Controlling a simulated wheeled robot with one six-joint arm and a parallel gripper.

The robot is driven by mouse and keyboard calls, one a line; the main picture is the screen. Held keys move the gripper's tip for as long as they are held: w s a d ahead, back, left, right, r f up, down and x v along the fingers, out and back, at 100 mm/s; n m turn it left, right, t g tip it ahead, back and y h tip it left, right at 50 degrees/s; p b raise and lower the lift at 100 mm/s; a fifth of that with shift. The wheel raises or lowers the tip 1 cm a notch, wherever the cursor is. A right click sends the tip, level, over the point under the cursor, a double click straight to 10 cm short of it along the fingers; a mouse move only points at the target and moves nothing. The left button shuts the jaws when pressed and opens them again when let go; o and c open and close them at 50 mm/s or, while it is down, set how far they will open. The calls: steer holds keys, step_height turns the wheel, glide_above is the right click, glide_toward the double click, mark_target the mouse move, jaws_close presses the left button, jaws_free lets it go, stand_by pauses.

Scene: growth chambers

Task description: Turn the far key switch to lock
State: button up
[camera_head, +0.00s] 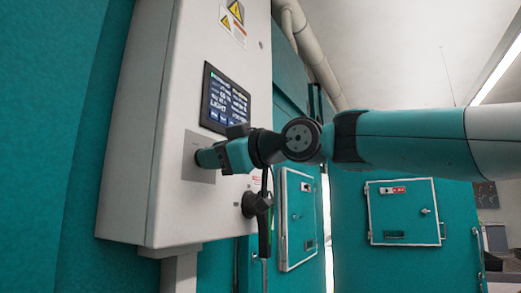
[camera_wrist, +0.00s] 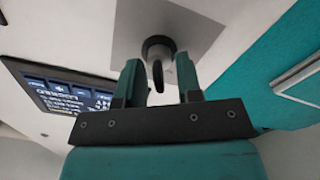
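A key switch (camera_wrist: 157,50) with a round dark collar and a dark key sticks out of a grey metal plate (camera_wrist: 205,35) in the wrist view. My gripper (camera_wrist: 158,62) is open, one finger on each side of the key, with gaps visible between. In the head view my gripper (camera_head: 203,158) reaches in from the right, close to the plate (camera_head: 190,142) on the white cabinet. There the gripper hides the switch. I cannot tell from these views whether this is the far switch.
A dark display panel (camera_head: 225,99) is above the plate on the cabinet (camera_head: 150,110). A black rotary handle (camera_head: 255,204) sits low on the cabinet, below my wrist. Teal chamber walls have white-framed hatches (camera_head: 404,212) to the right.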

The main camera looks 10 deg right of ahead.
steer(key=b+v, duration=0.4)
steer(key=v, duration=1.3)
steer(key=shift+b, duration=0.3)
steer(key=shift+s+f, duration=0.1)
steer(key=shift+f, duration=0.05)
step_height(320, 180, down, 23)
steer(key=s+a+m+g+h+p, duration=0.2)
steer(key=m+g+h, duration=0.3)
steer(key=m, duration=0.2)
steer(key=s+d+f+m+g+h, duration=0.2)
steer(key=s+d+f+g+h, duration=0.2)
steer(key=s+f, duration=1.1)
step_height(320, 180, down, 4)
steer(key=shift+s+r+m+g+h+p, duration=0.25)
steer(key=shift+g+h+p, duration=0.2)
steer(key=shift+g, duration=0.55)
